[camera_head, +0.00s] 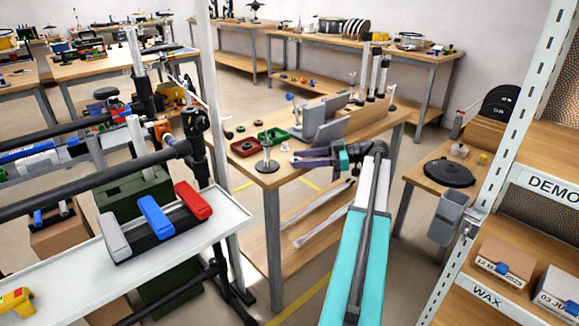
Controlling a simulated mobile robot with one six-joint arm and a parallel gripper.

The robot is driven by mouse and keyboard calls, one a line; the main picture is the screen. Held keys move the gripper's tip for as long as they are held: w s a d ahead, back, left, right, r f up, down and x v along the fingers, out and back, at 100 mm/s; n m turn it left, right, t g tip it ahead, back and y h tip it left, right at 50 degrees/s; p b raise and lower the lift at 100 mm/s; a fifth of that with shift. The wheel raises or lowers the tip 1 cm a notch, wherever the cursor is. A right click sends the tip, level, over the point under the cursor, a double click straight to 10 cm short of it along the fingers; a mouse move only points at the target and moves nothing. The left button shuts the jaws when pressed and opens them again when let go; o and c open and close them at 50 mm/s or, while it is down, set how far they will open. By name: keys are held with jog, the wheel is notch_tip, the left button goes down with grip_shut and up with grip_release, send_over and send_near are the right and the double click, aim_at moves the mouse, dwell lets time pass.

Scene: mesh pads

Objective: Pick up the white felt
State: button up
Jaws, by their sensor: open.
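I cannot make out a white felt for certain. A small white piece (285,147) lies just left of the fingertips, but it is too small to tell what it is. A grey angled block (322,128) stands behind the gripper and could hide things.
A red tray (246,147) and a green tray (272,135) sit left of the gripper, with a round-based metal stand (266,166) in front. Tall metal posts (375,75) stand at the table's back. A shelf rack (500,175) bounds the right; a white shelf (175,255) the left.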

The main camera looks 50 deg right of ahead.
jog(key=shift+w+a, duration=0.2)
jog(key=shift+w, duration=0.05)
dwell(0.3)
jog(key=c, duration=0.8)
